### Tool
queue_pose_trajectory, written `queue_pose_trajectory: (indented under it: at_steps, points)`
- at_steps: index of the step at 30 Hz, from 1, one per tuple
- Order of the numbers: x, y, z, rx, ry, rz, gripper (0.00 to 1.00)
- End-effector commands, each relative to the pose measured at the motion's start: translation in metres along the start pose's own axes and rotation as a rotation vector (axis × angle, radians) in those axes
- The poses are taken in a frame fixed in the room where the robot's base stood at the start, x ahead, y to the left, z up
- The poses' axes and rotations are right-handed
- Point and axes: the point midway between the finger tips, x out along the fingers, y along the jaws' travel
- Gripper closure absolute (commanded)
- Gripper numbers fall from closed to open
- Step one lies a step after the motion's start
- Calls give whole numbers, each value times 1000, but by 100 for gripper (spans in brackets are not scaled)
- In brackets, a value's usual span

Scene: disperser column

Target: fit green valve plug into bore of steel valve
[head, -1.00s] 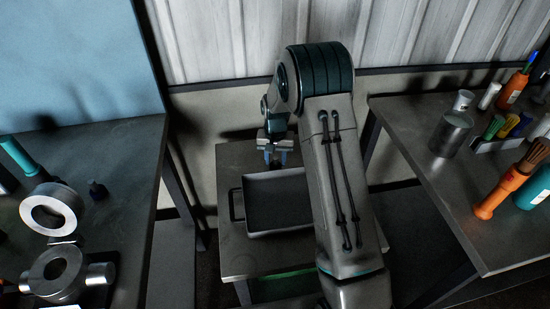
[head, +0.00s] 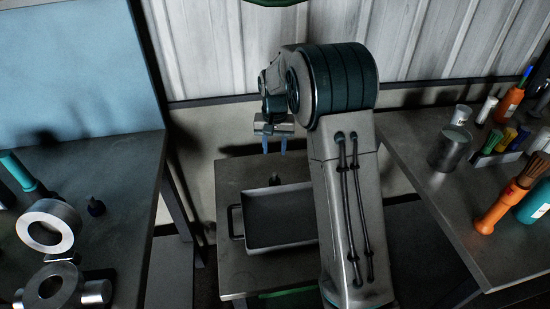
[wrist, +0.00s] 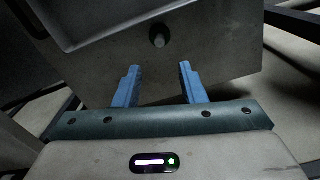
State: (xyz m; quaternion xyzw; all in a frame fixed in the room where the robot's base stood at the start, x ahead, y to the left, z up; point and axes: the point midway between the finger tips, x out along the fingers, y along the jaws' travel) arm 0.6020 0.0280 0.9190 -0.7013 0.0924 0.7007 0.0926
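A small grey-green plug (head: 275,180) stands on the low table behind the tray; it also shows in the wrist view (wrist: 159,37). It looks like the valve plug, but its colour is dim. My gripper (head: 275,150) is above it, apart from it. In the wrist view my gripper (wrist: 158,68) has its blue fingers spread with nothing between them, and the plug lies beyond the fingertips. A steel valve body (head: 55,287) with a round bore and side stubs is on the left table, partly cut off by the frame's lower edge.
A shallow grey tray (head: 285,240) takes up much of the low table (head: 233,172). The right table holds a metal cup (head: 449,149) and an orange-handled brush (head: 497,207).

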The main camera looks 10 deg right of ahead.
Motion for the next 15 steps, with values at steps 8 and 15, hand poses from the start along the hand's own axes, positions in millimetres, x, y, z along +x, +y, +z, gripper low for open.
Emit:
queue_pose_trajectory:
  at_steps: [8, 15]
  points:
    - [-41, 15, 32, -28, 34, -12, 63]
    - [-87, 44, 104, -88, 95, -29, 63]
